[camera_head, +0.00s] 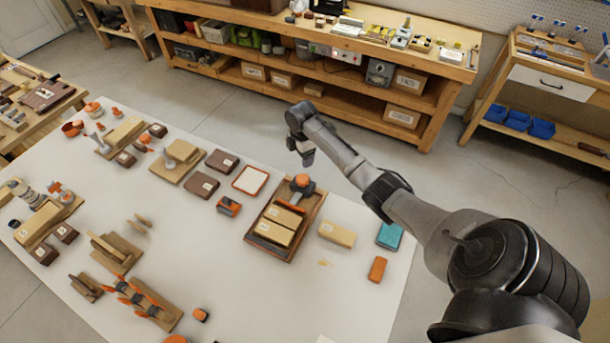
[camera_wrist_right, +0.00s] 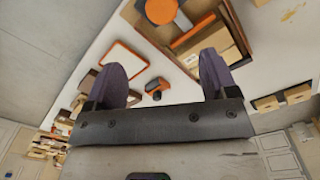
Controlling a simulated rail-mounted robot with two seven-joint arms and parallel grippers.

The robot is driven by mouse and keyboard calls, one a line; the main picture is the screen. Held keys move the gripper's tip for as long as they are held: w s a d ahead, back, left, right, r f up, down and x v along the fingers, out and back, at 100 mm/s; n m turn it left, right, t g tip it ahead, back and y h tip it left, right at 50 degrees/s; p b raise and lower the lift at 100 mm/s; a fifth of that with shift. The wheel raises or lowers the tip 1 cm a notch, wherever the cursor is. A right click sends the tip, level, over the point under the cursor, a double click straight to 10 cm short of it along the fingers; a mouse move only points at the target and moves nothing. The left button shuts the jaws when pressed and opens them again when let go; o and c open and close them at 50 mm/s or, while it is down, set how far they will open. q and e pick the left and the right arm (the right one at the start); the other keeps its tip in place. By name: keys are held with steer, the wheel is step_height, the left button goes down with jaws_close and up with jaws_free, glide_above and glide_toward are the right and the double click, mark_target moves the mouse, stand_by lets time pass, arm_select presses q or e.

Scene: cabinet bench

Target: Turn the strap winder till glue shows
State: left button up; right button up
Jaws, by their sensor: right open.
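A dark-rimmed wooden tray (camera_head: 262,252) on the white table holds two pale wood blocks (camera_head: 270,233). At its far end is a round orange-topped knob (camera_head: 301,181) with a dark body and an orange strap, which looks like the strap winder. In the right wrist view the knob (camera_wrist_right: 161,11) is at the top and the strap (camera_wrist_right: 194,32) runs toward the blocks (camera_wrist_right: 212,48). My right gripper (camera_head: 304,158) is open and empty, raised beyond the tray's far end. Its fingers (camera_wrist_right: 160,82) are apart in the wrist view. My left gripper is not in view.
A pale block (camera_head: 337,234), yellowish spots (camera_head: 325,263), a teal box (camera_head: 390,235) and an orange block (camera_head: 377,269) lie right of the tray. A white orange-framed panel (camera_head: 250,180) and a small orange-black device (camera_head: 229,207) lie left. Bare table is in front.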

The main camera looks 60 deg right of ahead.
mark_target(302, 179)
step_height(302, 179, down, 12)
steer(key=n+b, duration=0.1)
steer(key=n, duration=0.2)
steer(key=shift+s+a+n+b, duration=0.15)
steer(key=shift+n+b, duration=0.15)
steer(key=shift+b, duration=0.05)
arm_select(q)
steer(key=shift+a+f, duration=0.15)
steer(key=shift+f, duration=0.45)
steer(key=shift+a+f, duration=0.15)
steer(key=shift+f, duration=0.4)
arm_select(e)
steer(key=shift+f, duration=0.95)
steer(key=shift+c, duration=0.4)
steer(key=c, duration=0.8)
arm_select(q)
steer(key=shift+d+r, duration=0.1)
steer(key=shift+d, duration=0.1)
arm_select(e)
steer(key=shift+c, duration=0.2)
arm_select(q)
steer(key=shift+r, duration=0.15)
arm_select(e)
steer(key=shift+r, duration=0.1)
